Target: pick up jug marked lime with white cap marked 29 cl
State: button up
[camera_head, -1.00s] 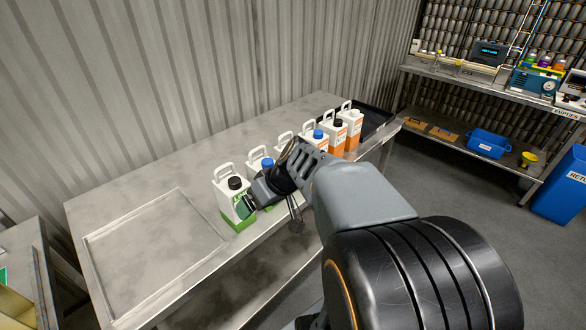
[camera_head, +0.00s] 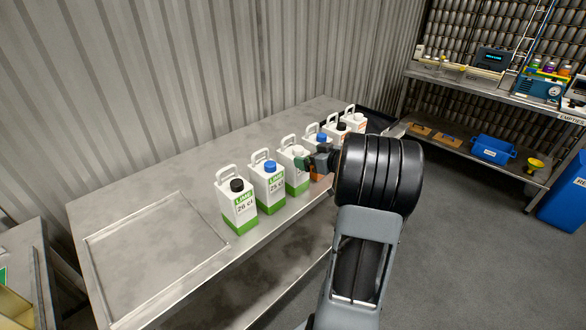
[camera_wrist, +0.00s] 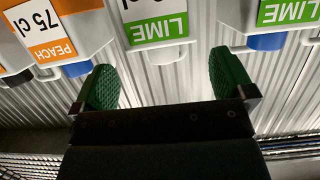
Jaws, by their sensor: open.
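The lime jug with a white cap (camera_head: 291,166) stands third from the left in the row on the metal table. It has a white body and green base; my gripper partly covers it. In the wrist view this jug (camera_wrist: 156,28) appears upside down, showing LIME and "cl"; its number is cut off. My gripper (camera_head: 310,165) is close in front of its right side in the head view. In the wrist view my gripper's green pads (camera_wrist: 165,82) are apart with nothing between them, and the jug shows beyond them. I cannot tell any contact.
To the left stand lime jugs with a blue cap marked 25 cl (camera_head: 268,190) and a black cap marked 26 cl (camera_head: 238,209). A peach jug marked 75 cl (camera_wrist: 50,30) and others stand right. An empty tray area (camera_head: 150,245) lies at the table's left.

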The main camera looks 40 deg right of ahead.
aim_at(295, 152)
jog(key=shift+x, duration=1.05)
jog(key=p+x, duration=0.2)
jog(key=x, duration=0.1)
jog(key=shift+w+a, duration=0.1)
jog(key=shift+w, duration=0.3)
jog(key=shift+w+a+f+p, duration=0.1)
jog(key=shift+w+f+p, duration=0.25)
jog(key=shift+w, duration=0.3)
jog(key=c, duration=1.3)
jog(key=shift+r, duration=0.1)
jog(key=shift+c, duration=0.5)
jog(key=shift+r, duration=0.1)
